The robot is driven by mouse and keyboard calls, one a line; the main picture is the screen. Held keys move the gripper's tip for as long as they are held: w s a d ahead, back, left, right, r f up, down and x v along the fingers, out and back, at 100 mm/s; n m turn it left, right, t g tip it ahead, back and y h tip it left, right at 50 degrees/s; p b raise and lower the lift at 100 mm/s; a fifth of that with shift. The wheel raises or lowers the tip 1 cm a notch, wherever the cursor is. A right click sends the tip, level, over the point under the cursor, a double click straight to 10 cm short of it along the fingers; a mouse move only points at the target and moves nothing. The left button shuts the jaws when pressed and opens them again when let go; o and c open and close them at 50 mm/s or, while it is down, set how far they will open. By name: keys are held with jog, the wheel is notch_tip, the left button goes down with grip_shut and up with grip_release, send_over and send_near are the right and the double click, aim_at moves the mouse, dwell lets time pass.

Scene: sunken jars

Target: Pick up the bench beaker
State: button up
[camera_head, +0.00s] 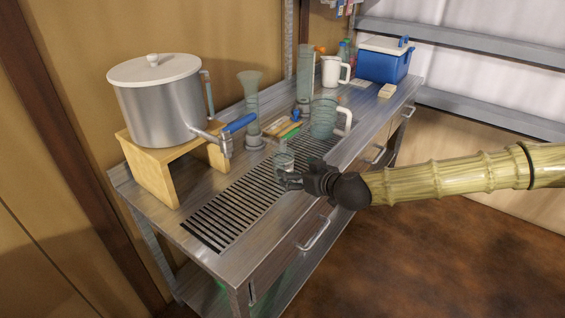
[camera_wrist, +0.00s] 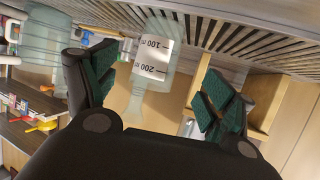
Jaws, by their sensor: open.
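The bench beaker, a small clear glass vessel (camera_head: 284,160), stands on the slotted drain grate of the steel bench, at its front side. In the wrist view the beaker (camera_wrist: 153,62) shows a white label reading 100 and 200. My gripper (camera_head: 287,179) is low at the bench's front edge, close to the beaker. In the wrist view my gripper (camera_wrist: 150,80) is open, with a green-padded finger on each side of the beaker. Gaps show between the pads and the glass. The gripper hides part of the beaker's base in the head view.
A glass jug (camera_head: 323,118) with a white handle stands behind the beaker. A tall glass cylinder (camera_head: 250,97) is to its left. A steel pot (camera_head: 158,108) with a blue-handled tap sits on a wooden stand (camera_head: 152,170). A white mug (camera_head: 331,72) and blue cooler (camera_head: 383,64) are farther back.

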aim_at(283, 167)
jog(key=shift+p+x, duration=0.45)
jog(key=shift+x, duration=4.25)
jog(key=shift+d+f, duration=0.15)
jog(key=shift+d, duration=0.05)
jog(key=shift+c, duration=0.3)
jog(key=c, duration=1.1)
